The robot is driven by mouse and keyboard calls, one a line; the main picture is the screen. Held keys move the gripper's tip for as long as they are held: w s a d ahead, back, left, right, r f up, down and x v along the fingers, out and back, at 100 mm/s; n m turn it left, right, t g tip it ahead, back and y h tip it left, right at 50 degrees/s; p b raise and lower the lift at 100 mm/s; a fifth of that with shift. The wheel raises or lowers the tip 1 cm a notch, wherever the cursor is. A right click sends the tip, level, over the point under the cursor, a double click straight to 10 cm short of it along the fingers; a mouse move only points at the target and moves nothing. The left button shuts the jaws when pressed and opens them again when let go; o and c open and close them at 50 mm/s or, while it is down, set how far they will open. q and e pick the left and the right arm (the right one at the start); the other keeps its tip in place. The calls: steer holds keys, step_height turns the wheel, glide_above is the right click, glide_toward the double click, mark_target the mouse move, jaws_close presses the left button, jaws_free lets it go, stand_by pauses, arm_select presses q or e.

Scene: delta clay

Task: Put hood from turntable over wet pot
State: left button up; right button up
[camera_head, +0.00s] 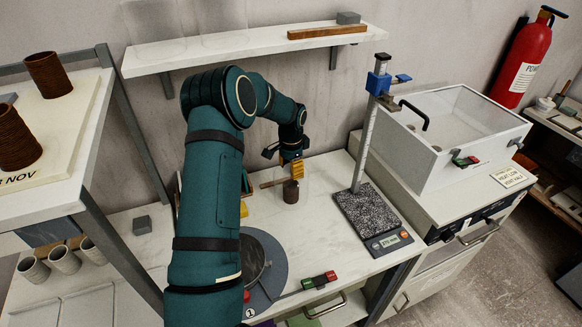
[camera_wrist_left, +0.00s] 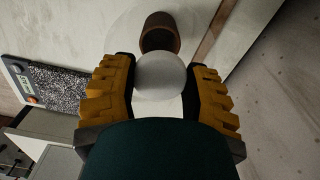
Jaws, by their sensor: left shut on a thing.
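The dark brown pot (camera_head: 290,192) stands upright on the white worktop, and it also shows in the left wrist view (camera_wrist_left: 160,32). My left gripper (camera_head: 291,166) is directly above the pot. In the left wrist view my left gripper (camera_wrist_left: 162,68) is shut on a pale round knob (camera_wrist_left: 160,76), which I take as the hood's. A faint clear outline of the hood (camera_wrist_left: 118,30) spreads around the pot there. I cannot tell how far down over the pot its rim is. The grey turntable (camera_head: 277,284) is partly hidden behind my left arm. My right gripper is out of view.
A scale (camera_head: 375,215) with a speckled plate and a tall post stands right of the pot. A clear-lidded box (camera_head: 460,130) is farther right. A wall shelf (camera_head: 240,45) runs above. Two brown pots (camera_head: 48,75) (camera_head: 15,140) sit on the left rack.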

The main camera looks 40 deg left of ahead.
arm_select(q)
steer(key=o, duration=1.3)
step_height(320, 180, up, 12)
